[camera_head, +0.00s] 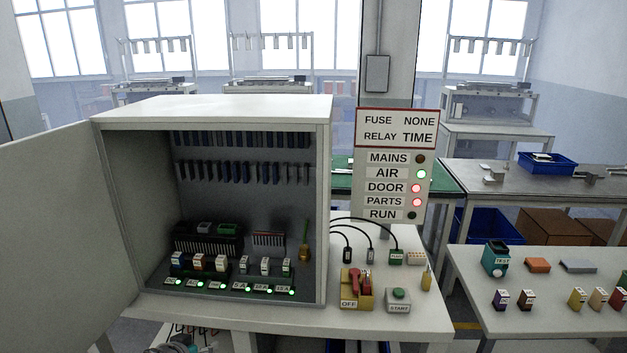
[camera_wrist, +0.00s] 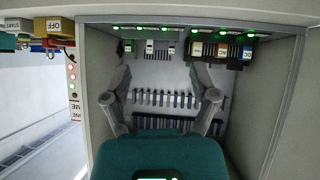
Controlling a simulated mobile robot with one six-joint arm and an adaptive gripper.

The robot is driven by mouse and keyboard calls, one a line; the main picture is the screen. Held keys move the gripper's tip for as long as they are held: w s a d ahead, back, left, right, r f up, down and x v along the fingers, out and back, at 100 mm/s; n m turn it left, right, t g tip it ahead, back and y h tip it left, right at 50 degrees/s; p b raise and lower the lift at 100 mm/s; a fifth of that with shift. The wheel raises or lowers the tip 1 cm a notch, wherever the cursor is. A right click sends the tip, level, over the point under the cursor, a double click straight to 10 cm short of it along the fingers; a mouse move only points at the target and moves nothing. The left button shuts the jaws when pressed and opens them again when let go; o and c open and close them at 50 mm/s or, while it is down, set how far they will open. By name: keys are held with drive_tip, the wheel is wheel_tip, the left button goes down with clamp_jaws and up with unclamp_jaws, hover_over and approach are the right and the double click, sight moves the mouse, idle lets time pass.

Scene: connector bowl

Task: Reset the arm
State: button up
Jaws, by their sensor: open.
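My gripper (camera_wrist: 160,88) is open and empty in the wrist view, its two fingers spread apart and pointing at the open cabinet. In the head view the fingers do not show inside the cabinet. The grey cabinet (camera_head: 215,106) stands on a bench with its door (camera_head: 62,215) swung open to the left. Inside are a row of small modules over green lights (camera_head: 230,289), which also show along the top of the inverted wrist view (camera_wrist: 145,29), and rows of dark slots on the back wall (camera_head: 240,172).
Right of the cabinet are a red-handled OFF switch (camera_head: 356,284), a START button (camera_head: 398,296) and cables. A sign (camera_head: 397,128) shows AIR green, DOOR and PARTS red. A side table (camera_head: 500,328) holds coloured modules and a teal TEST device (camera_head: 495,260).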

drive_tip(key=w+d+f+g+h+p, duration=0.1)
drive_tip(key=w+d+g, duration=0.2)
drive_tip(key=d, duration=0.8)
drive_tip(key=w+d+f+g+h+p, duration=0.1)
drive_tip(key=w+d+g+p, duration=0.15)
drive_tip(key=d, duration=0.95)
drive_tip(key=s+d+g+y+p, duration=0.1)
drive_tip(key=d+g+y, duration=0.1)
drive_tip(key=d, duration=0.8)
drive_tip(key=s+d+n+g+y+p, duration=0.1)
drive_tip(key=s+d+g+y, duration=0.1)
drive_tip(key=d, duration=0.8)
drive_tip(key=shift+r+g+p, duration=0.25)
drive_tip(key=shift+g+p, duration=0.1)
drive_tip(key=shift+g, duration=0.3)
drive_tip(key=shift+c, duration=1.3)
